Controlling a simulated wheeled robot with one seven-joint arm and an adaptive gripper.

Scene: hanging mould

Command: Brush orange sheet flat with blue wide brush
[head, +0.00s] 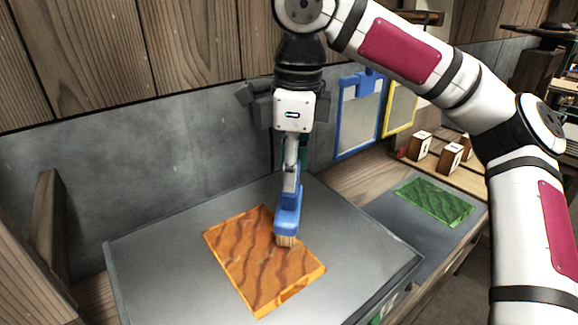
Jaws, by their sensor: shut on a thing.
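The orange sheet (250,263) lies on the grey slab (160,260), with wavy dark ripples across its surface. The blue wide brush (288,212) is upright, bristles down, at the sheet's upper right edge. Its bristles (287,241) appear to touch or hover just over the sheet; I cannot tell which. My gripper (291,165) is shut on the brush's handle, above the sheet. The handle's top is partly hidden by the gripper.
A green rippled sheet (434,200) lies on a lower grey surface at right. Blue (341,128) and yellow (387,122) frames hang on the back wall. Wooden blocks (450,158) stand on a shelf behind. A wooden post (50,225) stands at left. The slab's left part is clear.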

